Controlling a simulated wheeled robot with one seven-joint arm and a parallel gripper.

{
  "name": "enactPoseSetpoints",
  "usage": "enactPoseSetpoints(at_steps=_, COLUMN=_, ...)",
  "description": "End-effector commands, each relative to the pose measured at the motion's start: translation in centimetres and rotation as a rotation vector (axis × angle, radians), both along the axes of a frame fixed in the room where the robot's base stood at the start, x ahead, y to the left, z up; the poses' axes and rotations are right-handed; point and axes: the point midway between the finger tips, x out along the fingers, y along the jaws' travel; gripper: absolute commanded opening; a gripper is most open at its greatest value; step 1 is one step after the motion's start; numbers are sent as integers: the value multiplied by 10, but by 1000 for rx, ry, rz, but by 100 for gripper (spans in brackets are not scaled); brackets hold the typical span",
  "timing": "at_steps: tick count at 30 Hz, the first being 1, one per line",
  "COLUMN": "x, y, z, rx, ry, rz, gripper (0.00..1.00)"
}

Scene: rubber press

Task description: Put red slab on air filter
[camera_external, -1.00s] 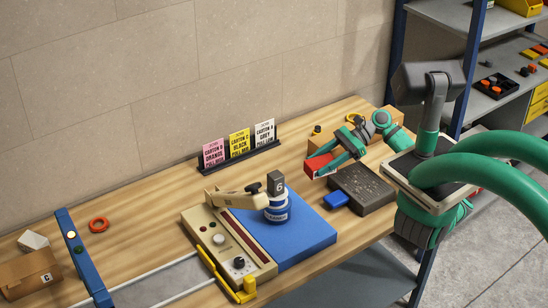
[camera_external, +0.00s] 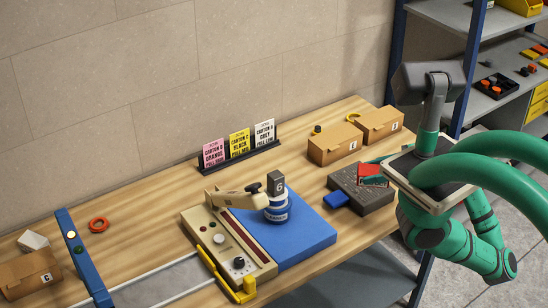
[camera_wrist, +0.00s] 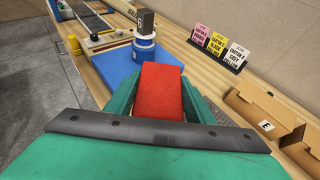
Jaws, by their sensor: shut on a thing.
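The red slab (camera_external: 369,170) is held between my gripper's green fingers; it also shows in the wrist view (camera_wrist: 161,90). My gripper (camera_wrist: 160,98) is shut on it, with one finger along each side. In the external view the slab overlaps the back right part of a dark grey speckled block (camera_external: 350,184), which looks like the air filter. I cannot tell whether the slab touches this block.
A sign rack (camera_external: 240,158) stands at the back.

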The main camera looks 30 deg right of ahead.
Motion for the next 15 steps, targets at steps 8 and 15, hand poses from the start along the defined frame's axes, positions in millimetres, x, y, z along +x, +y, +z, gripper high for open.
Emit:
enactPoseSetpoints(at_steps=8, x=-6, y=2, z=2, rx=2, ry=-5, rz=-44, gripper=16)
enactPoseSetpoints(at_steps=15, x=37, y=-13, z=-19, rx=3, ry=-3, rz=-42, gripper=16)
